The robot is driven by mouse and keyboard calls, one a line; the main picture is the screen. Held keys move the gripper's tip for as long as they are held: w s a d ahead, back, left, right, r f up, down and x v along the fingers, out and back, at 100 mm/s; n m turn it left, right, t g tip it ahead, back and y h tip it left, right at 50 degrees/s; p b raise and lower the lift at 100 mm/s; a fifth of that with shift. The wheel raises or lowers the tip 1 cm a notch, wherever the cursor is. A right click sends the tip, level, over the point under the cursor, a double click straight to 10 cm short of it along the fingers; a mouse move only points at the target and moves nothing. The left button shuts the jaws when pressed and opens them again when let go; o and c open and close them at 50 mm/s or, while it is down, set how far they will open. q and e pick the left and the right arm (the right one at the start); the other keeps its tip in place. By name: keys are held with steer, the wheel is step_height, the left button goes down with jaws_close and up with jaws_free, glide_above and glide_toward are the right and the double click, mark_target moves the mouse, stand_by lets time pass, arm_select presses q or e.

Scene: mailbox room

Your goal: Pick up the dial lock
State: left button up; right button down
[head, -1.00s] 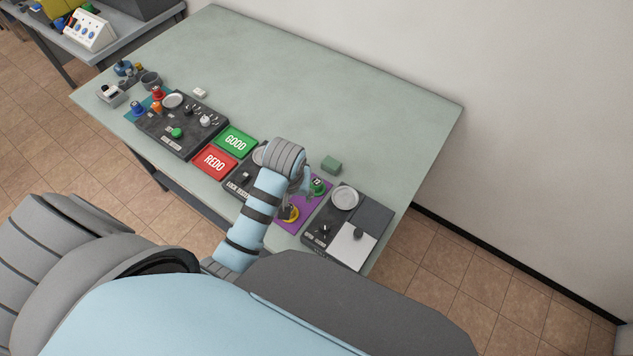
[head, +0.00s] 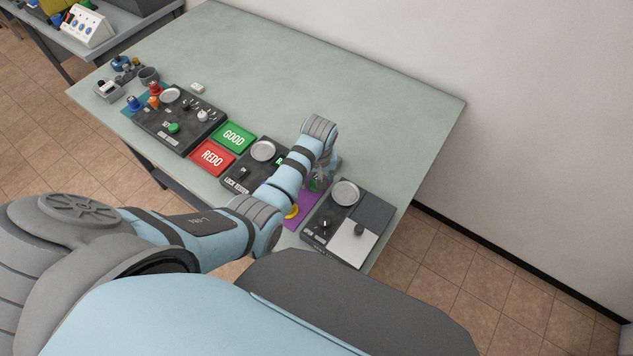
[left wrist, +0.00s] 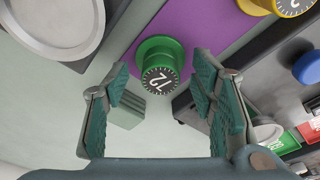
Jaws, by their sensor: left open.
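The green dial lock (left wrist: 160,66), with a dark numbered face showing "12", stands at the edge of the purple mat (left wrist: 210,30) in the left wrist view. My left gripper (left wrist: 162,90) is open, its two teal-padded fingers on either side of the lock in the picture, with no visible contact. In the head view the lock (head: 315,184) is mostly hidden by my left arm, and the left gripper (head: 328,165) is partly hidden there too. A yellow dial lock (head: 292,212) sits on the same mat. My right gripper is not in view.
A dark panel with a round plate (head: 345,193) stands right of the mat. The lock tester (head: 238,180) and the green GOOD (head: 234,136) and red REDO (head: 212,157) pads lie left. A green-grey block (left wrist: 122,112) is near the left finger. The table's back is clear.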

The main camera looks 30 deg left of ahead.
arm_select(q)
steer(key=shift+f, duration=0.35)
steer(key=shift+r, duration=0.1)
steer(key=shift+c, duration=0.5)
jaws_close()
